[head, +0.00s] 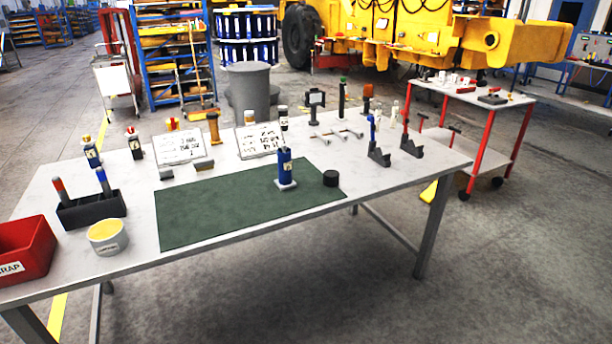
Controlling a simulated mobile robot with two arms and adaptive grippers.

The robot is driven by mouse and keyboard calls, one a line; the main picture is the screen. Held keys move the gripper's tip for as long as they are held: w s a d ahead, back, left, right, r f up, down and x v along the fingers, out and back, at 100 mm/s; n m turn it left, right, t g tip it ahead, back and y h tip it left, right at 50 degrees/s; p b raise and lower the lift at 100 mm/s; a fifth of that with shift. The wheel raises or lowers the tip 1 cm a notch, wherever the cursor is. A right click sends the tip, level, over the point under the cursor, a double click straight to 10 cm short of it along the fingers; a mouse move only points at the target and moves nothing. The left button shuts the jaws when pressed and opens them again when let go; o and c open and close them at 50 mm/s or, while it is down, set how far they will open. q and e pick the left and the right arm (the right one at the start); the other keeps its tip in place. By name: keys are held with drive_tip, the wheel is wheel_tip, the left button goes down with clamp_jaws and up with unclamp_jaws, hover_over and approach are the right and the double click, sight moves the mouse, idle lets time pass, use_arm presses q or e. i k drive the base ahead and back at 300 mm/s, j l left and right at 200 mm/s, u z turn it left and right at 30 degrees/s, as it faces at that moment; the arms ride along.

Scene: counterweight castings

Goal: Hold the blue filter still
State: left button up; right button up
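A blue filter (285,166) stands upright on a small pale base (287,186) at the right part of the green mat (215,205). It has a light label on its side. Neither of my grippers shows in the head view, and nothing touches the filter. A short black cylinder (331,178) sits to its right near the mat's edge.
A red scrap bin (24,246), a yellow-topped tub (107,237) and a black holder (92,210) stand at the table's left. Signs, bottles and tools line the back. A red-legged cart (469,93) stands beyond the right end. The mat's left part is clear.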

sight(285, 181)
drive_tip(key=i+j, duration=0.25)
drive_tip(key=i, duration=0.25)
drive_tip(key=i+j, duration=0.25)
drive_tip(key=i, duration=0.3)
drive_tip(key=i+j, duration=0.2)
drive_tip(key=i, duration=0.3)
